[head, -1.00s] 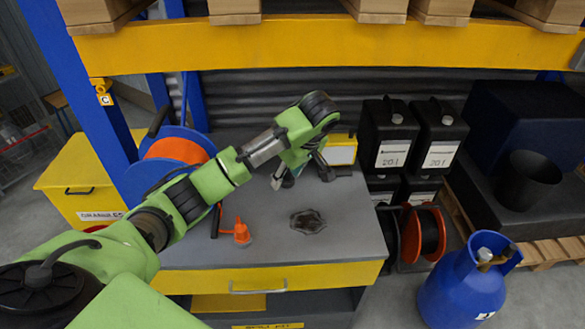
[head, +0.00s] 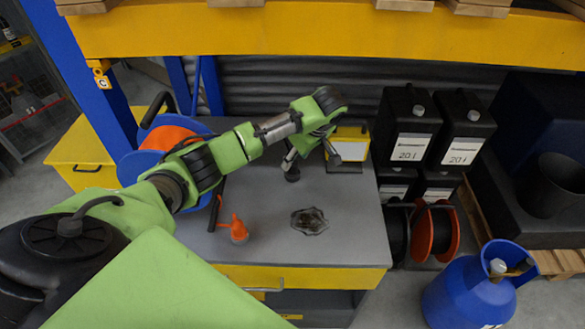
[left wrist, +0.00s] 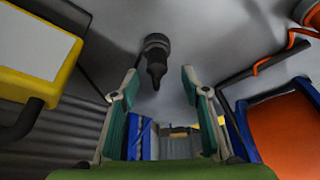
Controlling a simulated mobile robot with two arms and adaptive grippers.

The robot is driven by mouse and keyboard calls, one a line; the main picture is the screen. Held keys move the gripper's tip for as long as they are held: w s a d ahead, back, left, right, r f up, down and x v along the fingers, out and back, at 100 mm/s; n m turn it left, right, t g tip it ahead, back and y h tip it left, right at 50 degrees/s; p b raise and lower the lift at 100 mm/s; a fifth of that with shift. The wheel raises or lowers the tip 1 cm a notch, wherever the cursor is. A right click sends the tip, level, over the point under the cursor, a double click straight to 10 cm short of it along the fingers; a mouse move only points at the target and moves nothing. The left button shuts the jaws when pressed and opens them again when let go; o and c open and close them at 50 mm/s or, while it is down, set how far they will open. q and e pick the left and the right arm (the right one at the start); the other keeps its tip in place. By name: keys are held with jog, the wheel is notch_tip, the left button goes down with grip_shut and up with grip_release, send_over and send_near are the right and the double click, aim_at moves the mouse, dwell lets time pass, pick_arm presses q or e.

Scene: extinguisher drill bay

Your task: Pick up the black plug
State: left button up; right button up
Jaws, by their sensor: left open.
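The black plug (head: 292,174) stands on the grey bench top, partly behind a finger of my left gripper in the head view. In the left wrist view the black plug (left wrist: 156,58) shows whole, just beyond the fingertips and roughly between them. It has a wide base and a narrower end. My left gripper (head: 313,157) is low over the back of the bench, its fingers spread and empty. In the left wrist view the green-padded fingers (left wrist: 160,82) stand apart with a gap between them. My right gripper is not in view.
A yellow box with a white panel (head: 350,146) stands close right of the gripper. A blue-and-orange reel (head: 165,145) is left. The yellow shelf beam (head: 300,32) crosses above.

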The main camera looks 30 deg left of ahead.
aim_at(292, 169)
pick_arm(q)
jog(key=shift+w+a+f, duration=0.1)
jog(key=shift+a+f, duration=0.05)
jog(key=shift+f, duration=0.1)
jog(key=p+x, duration=0.1)
jog(key=x, duration=0.3)
jog(key=shift+w+a, duration=0.1)
jog(key=shift+w, duration=0.1)
jog(key=shift+a+f, duration=0.1)
jog(key=shift+f, duration=0.2)
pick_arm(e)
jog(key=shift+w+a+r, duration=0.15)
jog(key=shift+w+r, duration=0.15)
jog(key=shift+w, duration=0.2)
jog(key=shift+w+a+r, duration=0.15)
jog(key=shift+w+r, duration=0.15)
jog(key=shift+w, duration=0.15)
pick_arm(q)
jog(key=shift+c, duration=1.4)
grip_shut()
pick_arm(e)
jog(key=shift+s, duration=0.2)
